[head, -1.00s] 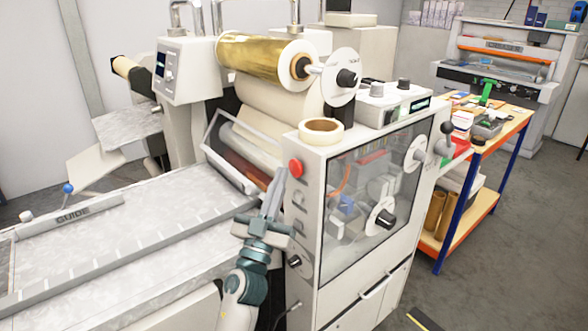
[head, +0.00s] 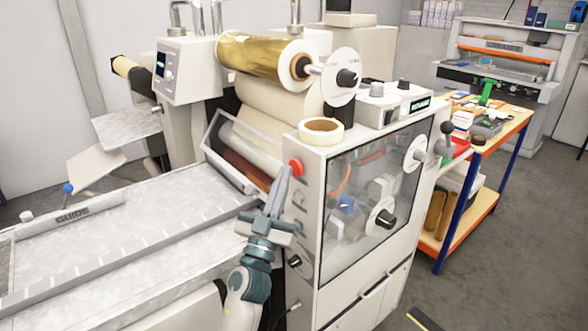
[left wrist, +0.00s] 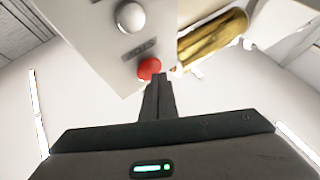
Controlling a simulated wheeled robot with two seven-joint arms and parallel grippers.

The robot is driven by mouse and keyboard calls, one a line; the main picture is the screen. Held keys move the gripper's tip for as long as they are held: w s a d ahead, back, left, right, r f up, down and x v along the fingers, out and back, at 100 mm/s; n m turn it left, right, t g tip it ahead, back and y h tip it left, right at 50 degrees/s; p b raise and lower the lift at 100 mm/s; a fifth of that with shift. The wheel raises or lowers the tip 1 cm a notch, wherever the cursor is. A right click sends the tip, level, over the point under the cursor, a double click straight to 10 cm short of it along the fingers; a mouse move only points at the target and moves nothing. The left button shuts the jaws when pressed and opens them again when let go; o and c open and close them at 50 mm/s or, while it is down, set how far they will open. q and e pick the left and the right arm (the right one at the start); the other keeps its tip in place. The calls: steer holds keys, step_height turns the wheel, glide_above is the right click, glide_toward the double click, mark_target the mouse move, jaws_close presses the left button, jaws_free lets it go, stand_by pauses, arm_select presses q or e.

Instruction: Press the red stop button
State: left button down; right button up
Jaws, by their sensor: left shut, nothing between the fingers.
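The red stop button (head: 296,167) is a round red cap on the upper left of the machine's white front panel. It also shows in the left wrist view (left wrist: 149,68), just beyond the fingertips. My left gripper (head: 284,169) is shut and empty, pointing up at the panel. Its fingertips are at the button's lower left edge in the head view and overlap the button's lower edge in the left wrist view. I cannot tell whether they touch it. My right gripper is in neither view.
The white machine (head: 310,230) carries a gold foil roll (head: 262,58) and a tape roll (head: 321,131) on top. A feed table (head: 130,235) with a guide bar lies to the left. A cluttered bench (head: 512,128) stands to the right, with open floor before it.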

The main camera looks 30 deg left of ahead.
arm_select(q)
steer(key=shift+w+d, duration=0.1)
steer(key=shift+w, duration=0.25)
stand_by(0.4)
steer(key=shift+s, duration=0.1)
stand_by(0.3)
steer(key=shift+s+a, duration=0.25)
steer(key=shift+s, duration=0.45)
steer(key=s, duration=0.1)
steer(key=s+a+p, duration=0.1)
steer(key=s, duration=0.1)
steer(key=s+a, duration=0.1)
steer(key=shift+s, duration=0.3)
steer(key=shift+f, duration=0.1)
stand_by(0.9)
